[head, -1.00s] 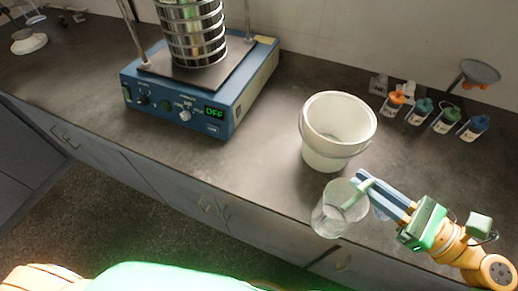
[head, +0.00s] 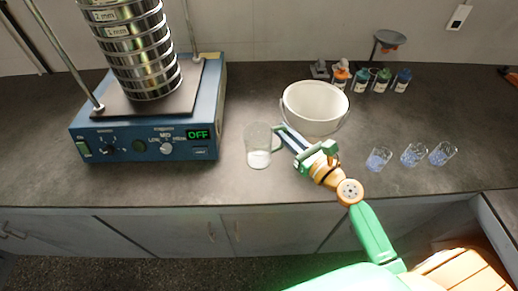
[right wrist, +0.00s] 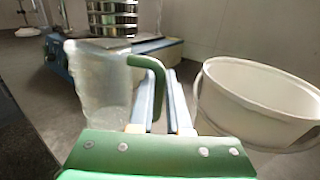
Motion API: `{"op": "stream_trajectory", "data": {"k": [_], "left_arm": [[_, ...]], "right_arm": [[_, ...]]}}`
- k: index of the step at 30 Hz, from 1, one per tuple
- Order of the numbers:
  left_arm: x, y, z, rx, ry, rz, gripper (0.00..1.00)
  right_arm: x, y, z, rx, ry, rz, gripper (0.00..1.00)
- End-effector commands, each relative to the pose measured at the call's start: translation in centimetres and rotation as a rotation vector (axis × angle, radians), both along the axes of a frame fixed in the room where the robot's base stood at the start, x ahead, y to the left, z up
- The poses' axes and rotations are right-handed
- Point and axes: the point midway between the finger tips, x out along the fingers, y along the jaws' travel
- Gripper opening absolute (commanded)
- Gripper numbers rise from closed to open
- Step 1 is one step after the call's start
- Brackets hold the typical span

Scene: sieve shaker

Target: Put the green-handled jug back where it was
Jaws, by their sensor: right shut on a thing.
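The clear jug (head: 258,147) with a green handle is in the middle of the head view, in front of the white bucket and right of the shaker. My right gripper (head: 283,134) is shut on its green handle. In the right wrist view the jug (right wrist: 98,95) stands upright at the left, and its handle (right wrist: 150,75) is between the fingers. Some pale material shows low in the jug. I cannot tell whether its base touches the bench. My left gripper is in neither view.
The blue sieve shaker (head: 150,125), reading OFF, stands left with a sieve stack (head: 135,45). The white bucket (head: 315,108) is close behind my right gripper. Several small bottles (head: 370,80) stand behind, and three clear cups (head: 413,155) stand right.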

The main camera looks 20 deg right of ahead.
Motion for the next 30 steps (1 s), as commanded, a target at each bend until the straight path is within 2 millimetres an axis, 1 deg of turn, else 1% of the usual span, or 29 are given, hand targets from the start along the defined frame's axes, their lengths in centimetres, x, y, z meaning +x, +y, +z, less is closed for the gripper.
{"op": "stream_trajectory", "data": {"k": [1, 3, 6, 10, 11, 12, 14, 16, 22, 26, 27, 29, 30], "left_arm": [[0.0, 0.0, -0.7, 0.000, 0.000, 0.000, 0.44], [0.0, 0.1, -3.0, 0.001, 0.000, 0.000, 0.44], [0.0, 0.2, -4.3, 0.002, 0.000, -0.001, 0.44], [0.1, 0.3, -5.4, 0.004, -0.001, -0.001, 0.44], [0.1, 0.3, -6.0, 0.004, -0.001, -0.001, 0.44], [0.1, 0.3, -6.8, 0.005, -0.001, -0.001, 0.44], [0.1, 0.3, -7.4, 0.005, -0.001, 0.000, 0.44], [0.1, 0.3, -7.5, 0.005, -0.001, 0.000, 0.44], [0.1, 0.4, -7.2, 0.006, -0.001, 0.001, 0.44], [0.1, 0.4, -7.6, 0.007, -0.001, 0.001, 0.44], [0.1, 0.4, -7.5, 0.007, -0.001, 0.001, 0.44], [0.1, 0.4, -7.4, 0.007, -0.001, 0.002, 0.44], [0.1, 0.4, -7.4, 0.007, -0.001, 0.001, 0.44]], "right_arm": [[1.6, 0.6, -0.9, 0.003, -0.004, 0.000, 0.00], [2.9, 1.2, -3.8, 0.003, -0.001, 0.000, 0.00], [4.4, 1.9, -5.5, 0.003, -0.001, 0.001, 0.00], [5.5, 2.4, -6.9, 0.001, -0.001, 0.000, 0.00], [5.9, 2.5, -7.5, 0.002, 0.000, 0.001, 0.00], [5.8, 2.5, -8.7, 0.002, 0.002, 0.001, 0.00], [5.8, 2.5, -9.6, 0.002, 0.002, 0.000, 0.00], [5.8, 2.5, -10.0, 0.001, 0.001, 0.001, 0.00], [5.7, 2.4, -9.6, 0.000, 0.000, 0.001, 0.00], [5.7, 2.4, -10.0, 0.000, 0.000, 0.001, 0.00], [5.7, 2.4, -9.9, 0.000, 0.001, 0.001, 0.23], [5.7, 2.4, -9.9, 0.000, 0.001, 0.001, 0.39], [5.7, 2.4, -9.9, 0.000, 0.001, 0.001, 0.45]]}}
